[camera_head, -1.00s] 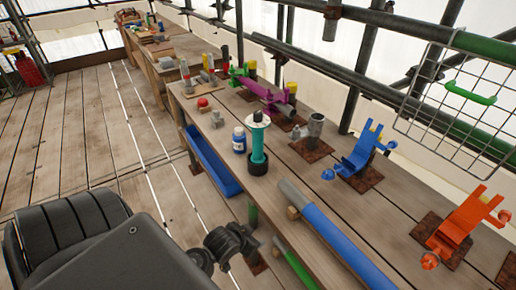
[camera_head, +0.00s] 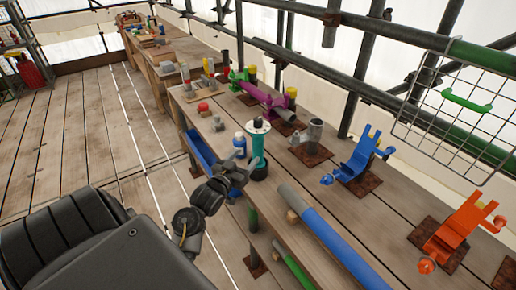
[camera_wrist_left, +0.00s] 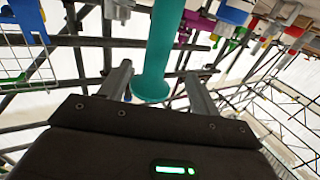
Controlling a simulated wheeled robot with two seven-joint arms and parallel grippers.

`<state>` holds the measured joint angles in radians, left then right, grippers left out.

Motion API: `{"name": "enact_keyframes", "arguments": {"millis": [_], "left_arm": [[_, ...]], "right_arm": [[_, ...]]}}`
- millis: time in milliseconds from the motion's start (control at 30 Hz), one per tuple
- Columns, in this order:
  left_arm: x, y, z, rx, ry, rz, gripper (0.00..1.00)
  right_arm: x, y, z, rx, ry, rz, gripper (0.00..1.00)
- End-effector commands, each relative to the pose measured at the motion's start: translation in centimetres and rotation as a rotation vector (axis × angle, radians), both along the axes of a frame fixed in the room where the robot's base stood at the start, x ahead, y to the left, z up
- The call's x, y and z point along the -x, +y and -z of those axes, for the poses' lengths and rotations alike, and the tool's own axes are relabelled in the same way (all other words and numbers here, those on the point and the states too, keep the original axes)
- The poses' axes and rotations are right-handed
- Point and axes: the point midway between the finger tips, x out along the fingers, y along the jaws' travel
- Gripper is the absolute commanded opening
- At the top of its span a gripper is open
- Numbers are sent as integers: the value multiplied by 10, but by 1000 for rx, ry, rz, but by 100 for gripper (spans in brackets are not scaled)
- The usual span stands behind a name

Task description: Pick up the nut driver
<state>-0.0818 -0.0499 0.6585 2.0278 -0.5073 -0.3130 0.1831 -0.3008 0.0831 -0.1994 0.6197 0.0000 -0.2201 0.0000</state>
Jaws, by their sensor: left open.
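The nut driver appears to be the upright teal-handled tool (camera_head: 258,148) with a pale collar and dark top, on a black base at the near edge of the bench. My left gripper (camera_head: 244,165) is open beside its lower left side in the head view. In the left wrist view the teal handle (camera_wrist_left: 157,50) extends between the spread fingers of my left gripper (camera_wrist_left: 158,82), with no clear grip on it. Whether a finger touches it cannot be told. My right gripper is out of view.
A blue bottle (camera_head: 239,141) stands close behind my left gripper. A blue pipe (camera_head: 335,245) lies along the near bench edge. A grey pipe fitting (camera_head: 314,132), a blue bracket (camera_head: 358,160) and an orange bracket (camera_head: 458,228) stand on the bench to the right. A blue trough (camera_head: 200,150) hangs below.

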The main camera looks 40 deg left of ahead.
Motion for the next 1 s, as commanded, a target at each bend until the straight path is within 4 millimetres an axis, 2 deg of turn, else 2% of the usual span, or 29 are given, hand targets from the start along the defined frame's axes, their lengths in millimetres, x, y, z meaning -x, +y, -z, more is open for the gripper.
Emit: {"name": "enact_keyframes", "arguments": {"millis": [100, 200, 467, 667, 800, 1000], "left_arm": [[-21, 3, -3, 2, -1, 1, 63], [-32, 5, -2, 2, 0, 1, 63], [-41, 7, -1, 0, 1, 1, 63], [-68, 9, -4, 4, 0, 1, 63], [-85, 12, -2, 1, 1, 1, 63], [-90, 14, 0, -2, 2, 0, 63]], "right_arm": [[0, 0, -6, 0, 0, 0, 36], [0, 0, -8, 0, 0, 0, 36], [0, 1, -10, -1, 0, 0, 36], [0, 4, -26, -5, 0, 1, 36], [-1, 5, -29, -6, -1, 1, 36], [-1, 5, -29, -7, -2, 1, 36]]}}
